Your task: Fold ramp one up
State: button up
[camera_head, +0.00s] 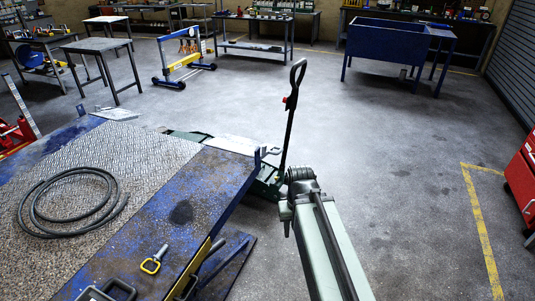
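A blue platform (215,197) with a worn diamond-plate deck fills the left foreground. Two pale grey plates sit at its far end, one at the far left corner (116,113) and one at the far right corner (232,144). Both look close to flat; I cannot tell which is ramp one. A small grey fitting (269,151) stands beside the right plate. My pale green arm reaches up from the bottom edge to a dark joint right of the platform. My gripper is not visible, so its opening and any contact are hidden.
A green trolley jack (268,183) with an upright black handle (290,110) stands right behind my arm's joint. A coiled hose (74,233) and a yellow-handled pin (153,262) lie on the platform. A red cabinet (522,180) is at the right. Open floor lies in the middle.

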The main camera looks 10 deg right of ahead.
aim_at(241, 145)
jog(key=z, duration=2.1)
jog(key=i, duration=2.1)
jog(key=u, duration=4.1)
jog(key=i, duration=1)
jog(key=u, duration=0.05)
